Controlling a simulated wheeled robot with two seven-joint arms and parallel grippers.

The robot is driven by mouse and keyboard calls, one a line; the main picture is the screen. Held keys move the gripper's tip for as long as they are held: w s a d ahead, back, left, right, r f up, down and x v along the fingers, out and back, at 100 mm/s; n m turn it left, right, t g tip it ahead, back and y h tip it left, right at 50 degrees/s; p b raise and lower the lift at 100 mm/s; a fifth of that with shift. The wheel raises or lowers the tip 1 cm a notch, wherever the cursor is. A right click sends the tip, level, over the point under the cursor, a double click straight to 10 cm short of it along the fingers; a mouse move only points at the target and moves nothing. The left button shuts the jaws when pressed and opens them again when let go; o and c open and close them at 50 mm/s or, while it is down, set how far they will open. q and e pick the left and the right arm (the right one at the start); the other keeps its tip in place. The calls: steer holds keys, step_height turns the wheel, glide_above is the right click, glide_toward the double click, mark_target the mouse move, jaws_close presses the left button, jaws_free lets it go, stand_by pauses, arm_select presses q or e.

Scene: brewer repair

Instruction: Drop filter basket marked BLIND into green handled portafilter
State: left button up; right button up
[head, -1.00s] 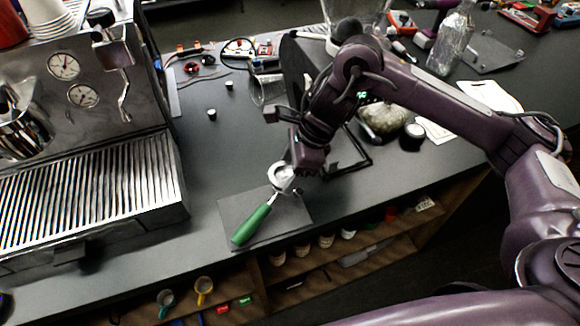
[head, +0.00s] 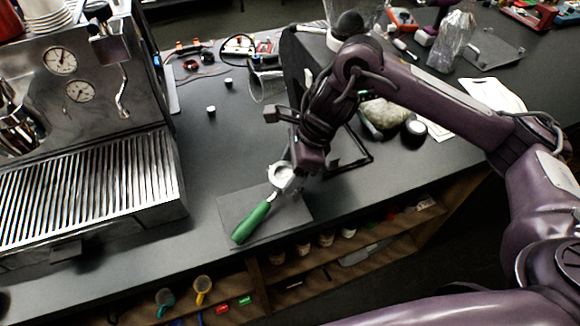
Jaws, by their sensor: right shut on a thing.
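The green handled portafilter (head: 255,218) lies on a dark mat (head: 290,221) near the counter's front edge, its handle pointing toward the lower left. Its round metal head (head: 281,172) is at the upper right end and looks light inside. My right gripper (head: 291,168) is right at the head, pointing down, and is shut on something. The held thing is mostly hidden by the gripper and too small to identify; no BLIND marking can be read. My left gripper is not in view.
A large espresso machine (head: 85,190) fills the left side. Two small dark-sided pieces (head: 211,110) stand on the counter behind. A black frame (head: 362,155) and a round dark jar (head: 415,129) are right of my gripper. Open shelves lie below the front edge.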

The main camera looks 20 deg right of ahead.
steer(key=shift+f, duration=0.1)
stand_by(0.3)
steer(key=o, duration=1.3)
steer(key=shift+r+p, duration=2.9)
steer(key=shift+r, duration=0.6)
